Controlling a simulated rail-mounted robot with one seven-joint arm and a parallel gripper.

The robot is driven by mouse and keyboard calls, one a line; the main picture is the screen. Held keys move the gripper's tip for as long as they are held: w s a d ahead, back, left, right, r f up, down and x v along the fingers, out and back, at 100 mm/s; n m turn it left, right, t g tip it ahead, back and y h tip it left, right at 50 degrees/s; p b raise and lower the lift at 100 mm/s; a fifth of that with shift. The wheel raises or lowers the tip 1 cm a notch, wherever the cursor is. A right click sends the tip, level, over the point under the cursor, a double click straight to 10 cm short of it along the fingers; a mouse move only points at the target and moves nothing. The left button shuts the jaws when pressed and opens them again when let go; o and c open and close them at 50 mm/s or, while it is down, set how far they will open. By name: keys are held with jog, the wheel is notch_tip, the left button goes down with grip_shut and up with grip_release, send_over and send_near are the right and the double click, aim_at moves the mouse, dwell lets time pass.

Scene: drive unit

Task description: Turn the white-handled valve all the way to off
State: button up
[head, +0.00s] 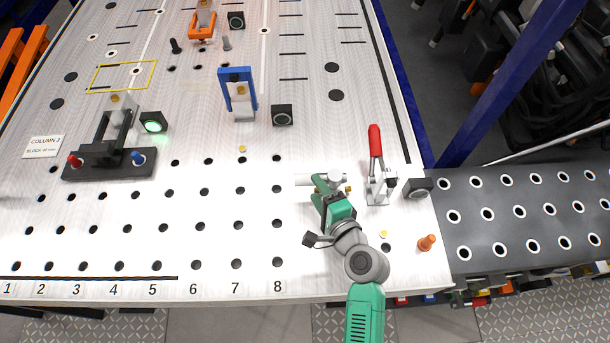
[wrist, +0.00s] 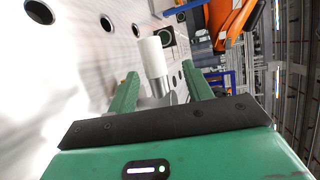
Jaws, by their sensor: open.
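The white-handled valve (head: 335,174) stands on the perforated plate, to the left of the red-handled clamp. Its white handle (head: 305,179) points left in the head view. In the wrist view the white handle (wrist: 152,57) and its grey metal stem (wrist: 160,88) show between the green fingers. My gripper (head: 330,186) is at the valve and partly hides it. In the wrist view my gripper (wrist: 160,76) is open, with one finger on each side of the handle and stem. I cannot tell whether either finger touches. The valve's lower body is mostly hidden.
The red-handled clamp (head: 376,160) stands upright close to the right of my gripper. A dark box (head: 419,188) and an orange peg (head: 427,243) are further right. A blue frame (head: 238,94) stands behind left. The plate's numbered front area is clear.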

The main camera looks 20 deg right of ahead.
jog(key=x, duration=0.5)
jog(key=f+x, duration=0.1)
jog(key=x, duration=0.1)
jog(key=shift+w, duration=0.3)
jog(key=shift+f, duration=0.1)
grip_shut()
